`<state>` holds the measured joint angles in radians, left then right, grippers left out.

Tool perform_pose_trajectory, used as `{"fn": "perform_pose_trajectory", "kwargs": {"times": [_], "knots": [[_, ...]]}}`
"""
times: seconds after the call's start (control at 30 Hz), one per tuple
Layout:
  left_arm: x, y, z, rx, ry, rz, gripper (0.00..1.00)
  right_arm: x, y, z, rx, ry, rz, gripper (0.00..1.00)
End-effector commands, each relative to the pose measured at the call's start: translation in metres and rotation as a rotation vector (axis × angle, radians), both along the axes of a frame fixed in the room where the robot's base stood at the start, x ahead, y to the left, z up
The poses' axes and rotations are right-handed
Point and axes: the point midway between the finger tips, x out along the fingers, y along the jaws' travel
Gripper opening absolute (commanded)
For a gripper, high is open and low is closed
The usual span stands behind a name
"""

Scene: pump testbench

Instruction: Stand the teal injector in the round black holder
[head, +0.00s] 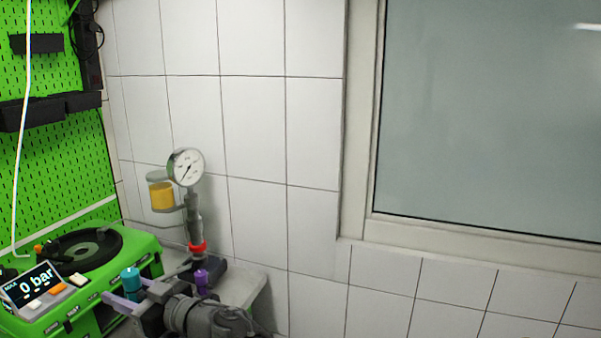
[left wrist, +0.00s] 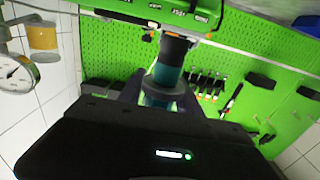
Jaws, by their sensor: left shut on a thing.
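The teal injector (head: 130,278) is at the lower left of the head view, upright, in front of the green bench's right side. My left gripper (head: 128,299) is shut on it, its pale purple fingers around the injector's body. The left wrist view shows the injector (left wrist: 167,76) between the purple fingers (left wrist: 160,98), with a dark end and a grey collar. A round black disc (head: 82,249) lies on top of the green bench; I cannot tell whether it is the holder. My right gripper is not in view.
The green bench (head: 147,265) carries a display reading 0 bar (head: 36,287). A pressure gauge (head: 186,167) on a grey column with a red collar (head: 197,247) stands behind my left arm, beside a yellow-filled jar (head: 162,195). A green pegboard (head: 50,165) rises at left.

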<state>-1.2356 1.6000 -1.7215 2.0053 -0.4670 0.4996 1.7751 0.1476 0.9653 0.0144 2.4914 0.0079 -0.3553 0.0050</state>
Motion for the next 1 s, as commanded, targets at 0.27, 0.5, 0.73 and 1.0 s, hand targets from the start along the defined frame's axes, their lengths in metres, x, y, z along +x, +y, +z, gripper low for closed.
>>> {"fn": "perform_pose_trajectory", "kwargs": {"times": [0.27, 0.5, 0.73, 1.0], "knots": [[0.045, -0.022, -0.039, 0.008, 0.005, -0.253, 0.0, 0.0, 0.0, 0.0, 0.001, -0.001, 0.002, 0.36], [0.084, -0.057, -0.093, 0.004, 0.003, -0.543, 0.0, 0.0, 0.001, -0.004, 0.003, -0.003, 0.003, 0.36], [0.107, -0.092, -0.137, -0.009, -0.002, -0.786, 0.0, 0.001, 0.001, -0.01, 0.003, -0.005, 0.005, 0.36], [0.121, -0.136, -0.179, -0.015, -0.011, -1.048, 0.0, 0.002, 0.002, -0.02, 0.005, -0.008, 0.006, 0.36]]}}
